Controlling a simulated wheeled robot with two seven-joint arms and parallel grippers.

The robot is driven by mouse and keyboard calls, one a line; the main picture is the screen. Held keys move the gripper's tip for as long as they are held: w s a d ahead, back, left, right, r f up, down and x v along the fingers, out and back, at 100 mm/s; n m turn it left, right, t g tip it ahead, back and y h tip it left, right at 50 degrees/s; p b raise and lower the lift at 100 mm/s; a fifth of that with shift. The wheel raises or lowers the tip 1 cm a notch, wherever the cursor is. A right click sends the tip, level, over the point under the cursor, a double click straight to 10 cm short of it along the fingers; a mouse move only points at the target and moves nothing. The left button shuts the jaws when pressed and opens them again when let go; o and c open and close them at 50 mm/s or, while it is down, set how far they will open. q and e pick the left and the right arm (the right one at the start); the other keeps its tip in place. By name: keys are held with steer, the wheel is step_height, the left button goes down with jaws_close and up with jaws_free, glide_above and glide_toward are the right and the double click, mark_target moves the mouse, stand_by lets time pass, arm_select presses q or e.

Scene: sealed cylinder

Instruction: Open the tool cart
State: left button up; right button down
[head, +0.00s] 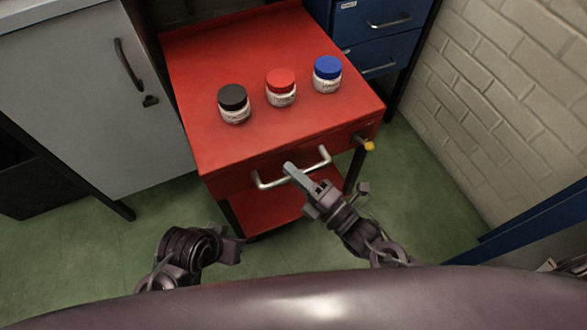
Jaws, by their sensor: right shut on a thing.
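The red tool cart (232,147) stands in front of me, with a drawer front (235,181) under its top and a lower shelf below. A pale metal bar handle (268,184) runs across the drawer front. My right gripper (291,170) is at the middle of this handle, its fingers shut on the bar. The drawer looks closed, flush under the top. My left gripper (232,248) hangs low at the left, apart from the cart; its fingers are too small and dark to read.
Three jars with a black lid (232,97), a red lid (280,79) and a blue lid (327,67) stand on the cart top. A grey cabinet (80,95) is at the left, blue drawers (375,35) behind, a brick wall (500,100) at the right. Green floor lies clear in front.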

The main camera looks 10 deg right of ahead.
steer(key=c, duration=1.4)
jaws_free()
arm_select(q)
steer(key=shift+s+a+r+g+p, duration=0.15)
steer(key=shift+a+g+p, duration=0.15)
steer(key=shift+a+p, duration=0.25)
arm_select(e)
steer(key=v, duration=0.8)
arm_select(q)
steer(key=shift+a, duration=0.1)
arm_select(e)
steer(key=shift+a, duration=0.1)
arm_select(q)
steer(key=shift+d, duration=0.25)
